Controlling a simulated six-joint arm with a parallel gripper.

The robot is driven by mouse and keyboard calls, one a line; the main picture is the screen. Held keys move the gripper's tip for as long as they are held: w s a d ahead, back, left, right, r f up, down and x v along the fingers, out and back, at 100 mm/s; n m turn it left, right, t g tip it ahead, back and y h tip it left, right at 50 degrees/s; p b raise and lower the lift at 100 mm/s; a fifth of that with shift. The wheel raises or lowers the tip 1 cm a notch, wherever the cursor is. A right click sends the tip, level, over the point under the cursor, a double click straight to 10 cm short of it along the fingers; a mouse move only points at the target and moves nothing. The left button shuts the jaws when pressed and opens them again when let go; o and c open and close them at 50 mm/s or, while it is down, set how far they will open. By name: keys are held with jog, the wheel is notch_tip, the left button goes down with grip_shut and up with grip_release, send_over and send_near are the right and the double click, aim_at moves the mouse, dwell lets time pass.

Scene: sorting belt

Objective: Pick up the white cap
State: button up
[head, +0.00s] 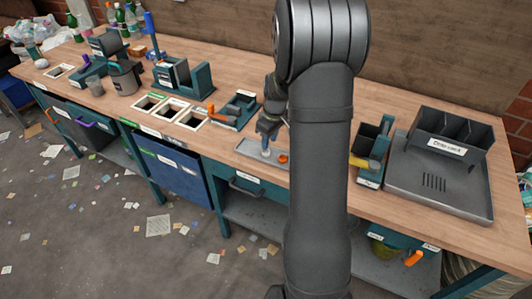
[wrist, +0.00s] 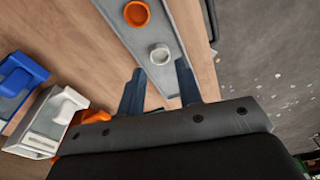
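The white cap (wrist: 160,54) lies on a narrow grey tray (wrist: 172,22) in the wrist view, with an orange cap (wrist: 136,13) beside it, apart from it. My gripper (wrist: 160,85) is open, its two dark blue fingers spread with nothing between them. The white cap lies just beyond the fingertips, roughly in line with the gap. I cannot tell how high the fingers are above the tray. In the head view my gripper (head: 267,132) points down over the tray (head: 248,151); the orange cap (head: 283,158) shows at the tray's right, close to my arm.
A device with an orange lever (head: 220,116) stands left of the tray, and one with a yellow handle (head: 378,150) right of my arm. A grey bin unit (head: 453,142) stands farther right. Framed openings (head: 172,110) lie left. The bench's front edge is close to the tray.

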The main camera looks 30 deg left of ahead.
aim_at(267, 152)
jog(key=shift+w+a+f, duration=0.1)
jog(key=shift+a+f, duration=0.15)
jog(key=shift+f, duration=0.65)
jog(key=shift+w+a+f, duration=0.1)
jog(key=shift+a+f, duration=0.1)
jog(key=shift+f, duration=0.7)
jog(key=shift+w+a+f, duration=0.1)
jog(key=shift+a+f, duration=0.15)
jog(key=shift+f, duration=0.65)
jog(key=c, duration=0.6)
jog(key=shift+c, duration=0.2)
